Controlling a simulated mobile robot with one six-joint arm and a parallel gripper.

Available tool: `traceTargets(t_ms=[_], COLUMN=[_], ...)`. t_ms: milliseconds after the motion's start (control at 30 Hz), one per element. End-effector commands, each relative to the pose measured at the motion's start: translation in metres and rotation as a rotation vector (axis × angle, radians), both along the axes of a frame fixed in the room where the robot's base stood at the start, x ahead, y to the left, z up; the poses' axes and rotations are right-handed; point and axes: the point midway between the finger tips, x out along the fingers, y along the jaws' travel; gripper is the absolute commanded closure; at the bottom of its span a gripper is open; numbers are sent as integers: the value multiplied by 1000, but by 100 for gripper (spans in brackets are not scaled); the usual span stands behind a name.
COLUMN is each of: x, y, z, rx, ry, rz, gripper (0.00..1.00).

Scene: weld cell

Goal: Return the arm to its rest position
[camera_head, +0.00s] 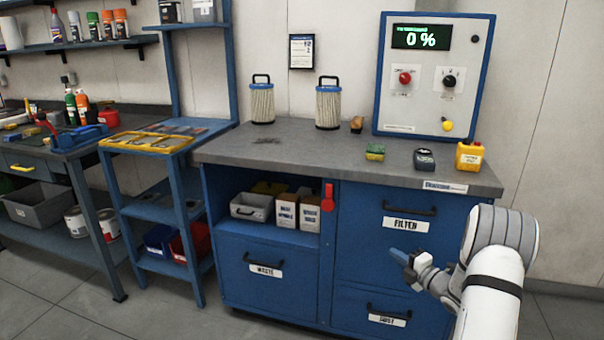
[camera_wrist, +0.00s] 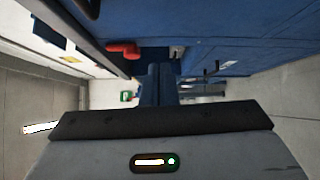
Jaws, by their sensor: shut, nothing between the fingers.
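My gripper (camera_head: 399,255) is at the lower right in the head view, in front of the blue cabinet (camera_head: 360,215) and below the worktop (camera_head: 310,152). My white arm comes in from the lower right corner. In the wrist view, my gripper (camera_wrist: 157,70) has its two blue fingers together, with nothing between them. The fingers are apart from the drawer fronts as far as I can tell. The cabinet front (camera_wrist: 235,30) fills the top of the wrist view, turned on its side.
The worktop bears two filter cartridges (camera_head: 262,103), a yellow container (camera_head: 469,155), a green-yellow block (camera_head: 375,152) and a control panel (camera_head: 434,75). A red handle (camera_head: 328,198) sticks out from the cabinet front. Drawers labelled filter, waste and dust are shut. Floor at the lower left is clear.

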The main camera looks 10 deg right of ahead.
Motion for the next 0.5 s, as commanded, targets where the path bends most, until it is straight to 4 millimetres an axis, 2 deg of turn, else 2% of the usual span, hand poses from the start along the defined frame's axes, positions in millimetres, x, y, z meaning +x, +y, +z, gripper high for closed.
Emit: traceTargets(t_ms=[33, 167, 200, 300, 400, 500], x=[-2, -23, -34, -67, -106, -148], y=[19, 87, 109, 158, 197, 226], z=[24, 80, 97, 132, 162, 188], rx=[-70, -361, -464, -717, -961, -1193], ry=[-17, -97, -135, -247, -387, -556], rz=[55, 282, 364, 570, 776, 985], gripper=[100, 100, 100, 100, 100, 100])
